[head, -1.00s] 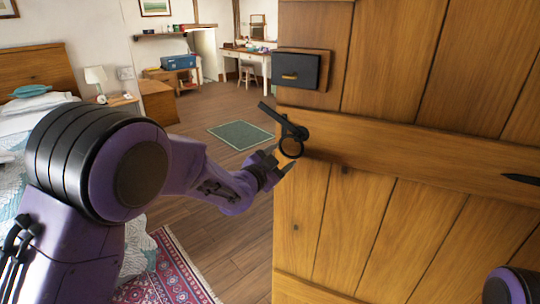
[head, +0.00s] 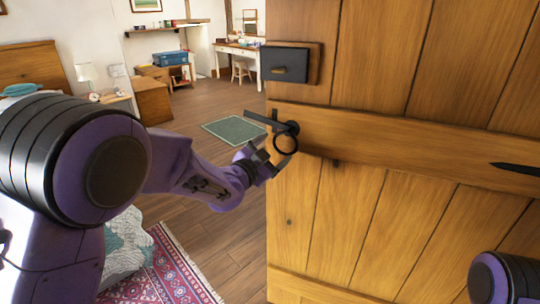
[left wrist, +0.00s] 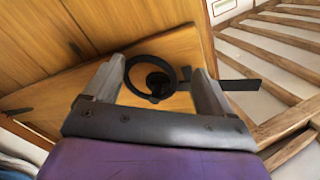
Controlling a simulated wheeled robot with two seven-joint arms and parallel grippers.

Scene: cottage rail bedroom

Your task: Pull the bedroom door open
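The plank door (head: 400,125) fills the right of the head view and stands ajar, its free edge towards the room. On its rail is a black ring handle (head: 285,139) with a latch bar (head: 262,119). My left gripper (head: 271,158) is at the ring. In the left wrist view, its fingers (left wrist: 155,85) are apart on either side of the ring (left wrist: 129,76), with gaps visible, so it looks open around it. Whether a finger touches the ring cannot be told. My right gripper is out of view; only part of my right arm shows.
A black lock box (head: 284,65) sits above the handle. A strap hinge tip (head: 518,168) shows at right. Beyond the door edge are clear floor, a green mat (head: 236,130), a patterned rug (head: 165,272), a bed (head: 40,62) and a desk (head: 240,49).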

